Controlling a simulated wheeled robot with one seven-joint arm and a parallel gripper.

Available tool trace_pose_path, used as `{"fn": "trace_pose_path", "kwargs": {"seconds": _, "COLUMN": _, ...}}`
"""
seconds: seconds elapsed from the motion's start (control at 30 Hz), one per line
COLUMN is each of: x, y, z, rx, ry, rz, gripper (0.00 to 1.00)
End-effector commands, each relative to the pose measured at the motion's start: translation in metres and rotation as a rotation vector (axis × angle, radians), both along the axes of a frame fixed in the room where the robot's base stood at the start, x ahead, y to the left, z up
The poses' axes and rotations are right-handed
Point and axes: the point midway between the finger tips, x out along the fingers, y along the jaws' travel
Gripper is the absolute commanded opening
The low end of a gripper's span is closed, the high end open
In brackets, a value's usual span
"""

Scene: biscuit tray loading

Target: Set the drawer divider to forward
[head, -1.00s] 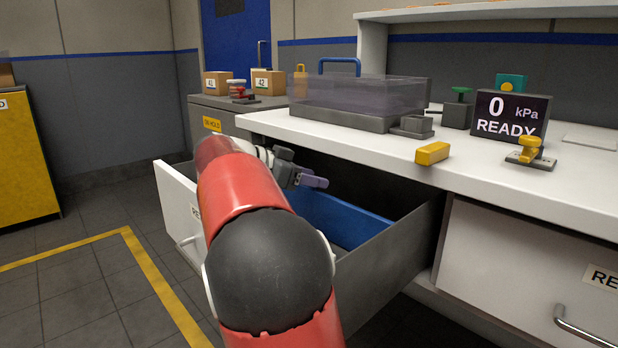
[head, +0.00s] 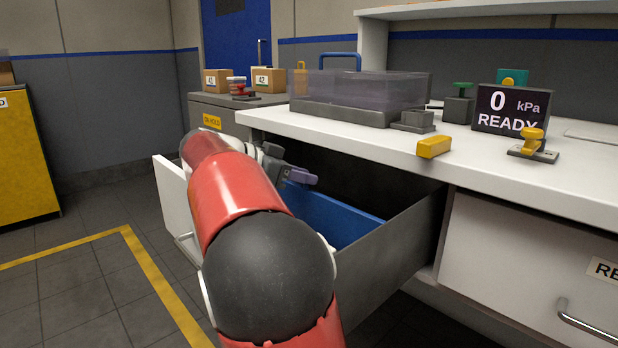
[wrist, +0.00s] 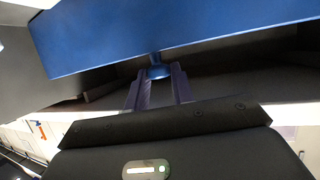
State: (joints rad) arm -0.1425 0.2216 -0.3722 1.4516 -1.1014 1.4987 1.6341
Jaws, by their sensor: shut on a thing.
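The blue drawer divider (head: 338,217) stands inside the open grey-sided drawer (head: 392,255) under the white counter. In the wrist view the divider (wrist: 190,38) fills the top, with a small blue knob (wrist: 158,72) on its near side. My gripper (wrist: 157,82) is shut on this knob, one purple finger on each side. In the head view my gripper (head: 302,177) shows at the divider's far left part. My red arm hides part of the drawer and the divider's left end.
The white drawer front (head: 176,212) stands out at the left. The counter (head: 380,138) carries a clear-walled box (head: 360,92), a yellow block (head: 434,147), a yellow-knobbed device (head: 532,146) and a READY display (head: 511,112). A yellow line (head: 160,280) marks the floor.

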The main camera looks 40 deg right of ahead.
Motion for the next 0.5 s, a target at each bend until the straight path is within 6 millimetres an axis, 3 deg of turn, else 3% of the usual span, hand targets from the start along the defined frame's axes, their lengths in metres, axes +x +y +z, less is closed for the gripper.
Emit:
{"fn": "trace_pose_path", "kwargs": {"seconds": 0.1, "x": -0.0004, "y": 0.0146, "z": -0.0018, "rx": -0.002, "ry": -0.003, "rz": 0.005, "gripper": 0.00}}
{"fn": "trace_pose_path", "kwargs": {"seconds": 0.4, "x": -0.0011, "y": 0.0162, "z": 0.0005, "rx": -0.001, "ry": -0.001, "rz": 0.004, "gripper": 0.00}}
{"fn": "trace_pose_path", "kwargs": {"seconds": 0.43, "x": -0.0011, "y": 0.0162, "z": 0.0005, "rx": -0.001, "ry": -0.001, "rz": 0.004, "gripper": 0.28}}
{"fn": "trace_pose_path", "kwargs": {"seconds": 0.5, "x": -0.0011, "y": 0.0161, "z": 0.0004, "rx": -0.001, "ry": -0.001, "rz": 0.003, "gripper": 0.37}}
